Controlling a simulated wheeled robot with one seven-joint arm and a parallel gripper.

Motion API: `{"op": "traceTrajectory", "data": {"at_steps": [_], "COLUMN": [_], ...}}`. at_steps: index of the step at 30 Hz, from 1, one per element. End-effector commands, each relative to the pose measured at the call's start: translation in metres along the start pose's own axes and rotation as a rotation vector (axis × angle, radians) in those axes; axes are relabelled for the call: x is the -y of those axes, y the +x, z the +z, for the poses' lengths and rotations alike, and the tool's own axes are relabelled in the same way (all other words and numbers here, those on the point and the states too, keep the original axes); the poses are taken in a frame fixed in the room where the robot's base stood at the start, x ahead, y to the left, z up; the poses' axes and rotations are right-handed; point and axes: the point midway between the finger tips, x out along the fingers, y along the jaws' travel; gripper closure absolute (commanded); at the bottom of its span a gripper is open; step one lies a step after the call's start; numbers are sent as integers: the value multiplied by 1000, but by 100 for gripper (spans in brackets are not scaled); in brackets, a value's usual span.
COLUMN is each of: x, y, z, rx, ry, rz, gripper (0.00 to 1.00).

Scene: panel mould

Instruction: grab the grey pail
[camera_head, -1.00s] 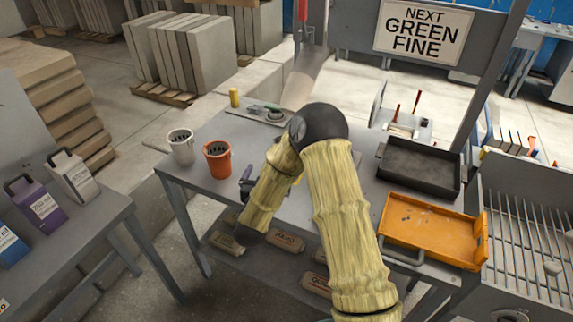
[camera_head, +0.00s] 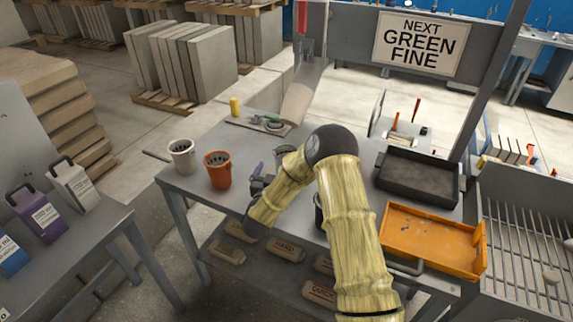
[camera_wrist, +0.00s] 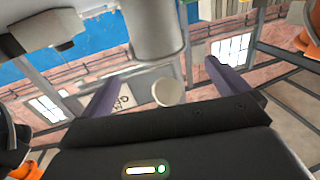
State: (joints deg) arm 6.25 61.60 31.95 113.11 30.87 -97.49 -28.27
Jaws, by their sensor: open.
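The grey pail (camera_head: 181,158) is a pale grey bucket with dark slots showing inside. It stands upright at the left end of the grey workbench (camera_head: 232,143). A dark bar sticks out at its left. An orange pail (camera_head: 218,171) stands close to its right. My gripper (camera_head: 260,182) is over the bench, right of the orange pail and apart from both pails. Part of it is hidden by my arm. In the wrist view the two purple fingers of my gripper (camera_wrist: 163,72) are spread with a gap between them. I cannot make out the grey pail there.
A dark tray (camera_head: 420,177) and an orange tray (camera_head: 432,238) lie on the bench's right side. A yellow cylinder (camera_head: 235,107) stands at the back. A side table (camera_head: 75,250) with several cartons is at the left. A dark object (camera_head: 319,213) is mostly behind my arm.

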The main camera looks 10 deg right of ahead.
Motion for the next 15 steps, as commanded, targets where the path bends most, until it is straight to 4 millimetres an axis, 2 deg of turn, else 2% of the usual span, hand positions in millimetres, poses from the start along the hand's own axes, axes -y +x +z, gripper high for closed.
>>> {"op": "traceTrajectory", "data": {"at_steps": [3,7,10,15], "x": [-1,0,0,0], "y": [22,41,49,50], "z": [-2,-1,-1,0], "rx": [-1,0,0,0], "ry": [2,1,1,0], "rz": [4,1,1,-1], "gripper": [0,0,0,0]}}
